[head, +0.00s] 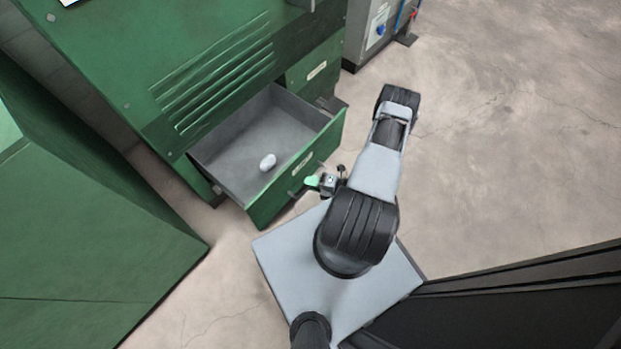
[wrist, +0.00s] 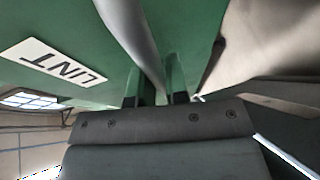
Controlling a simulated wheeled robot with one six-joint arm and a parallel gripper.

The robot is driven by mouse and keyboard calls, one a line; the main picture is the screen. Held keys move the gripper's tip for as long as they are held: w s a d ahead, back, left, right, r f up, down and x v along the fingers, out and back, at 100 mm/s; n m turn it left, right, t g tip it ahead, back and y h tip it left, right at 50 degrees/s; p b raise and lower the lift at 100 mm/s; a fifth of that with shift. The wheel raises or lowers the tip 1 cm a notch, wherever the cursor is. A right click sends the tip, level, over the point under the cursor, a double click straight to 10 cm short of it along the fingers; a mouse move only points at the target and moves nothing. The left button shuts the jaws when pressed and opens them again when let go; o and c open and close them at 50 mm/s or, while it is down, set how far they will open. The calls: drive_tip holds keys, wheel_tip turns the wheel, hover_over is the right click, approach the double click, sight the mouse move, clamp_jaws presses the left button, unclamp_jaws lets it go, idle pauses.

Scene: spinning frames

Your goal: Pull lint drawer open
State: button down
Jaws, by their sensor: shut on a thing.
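The green lint drawer (head: 285,183) is pulled out of the green machine (head: 185,60) in the head view. Its grey inside holds one small white lump (head: 268,161). The drawer front carries a white LINT label (wrist: 52,63) in the wrist view. A grey bar handle (wrist: 132,40) runs across that front. My gripper (head: 314,182) is at the drawer front, and in the wrist view its fingers (wrist: 158,88) are shut on the handle. The exact finger contact is partly hidden.
A second, closed drawer (head: 315,68) with a label sits to the right in the same machine. Another green cabinet (head: 80,240) stands at the left. A grey box (head: 375,25) stands at the back. The concrete floor (head: 510,130) on the right is clear.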

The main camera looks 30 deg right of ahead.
idle(0.3)
drive_tip(key=c, duration=1.1)
unclamp_jaws()
drive_tip(key=shift+c, duration=0.2)
drive_tip(key=shift+d, duration=0.1)
drive_tip(key=p+v, duration=0.2)
drive_tip(key=v, duration=1.1)
drive_tip(key=shift+s+d, duration=0.25)
drive_tip(key=shift+s, duration=0.05)
drive_tip(key=shift+r, duration=0.15)
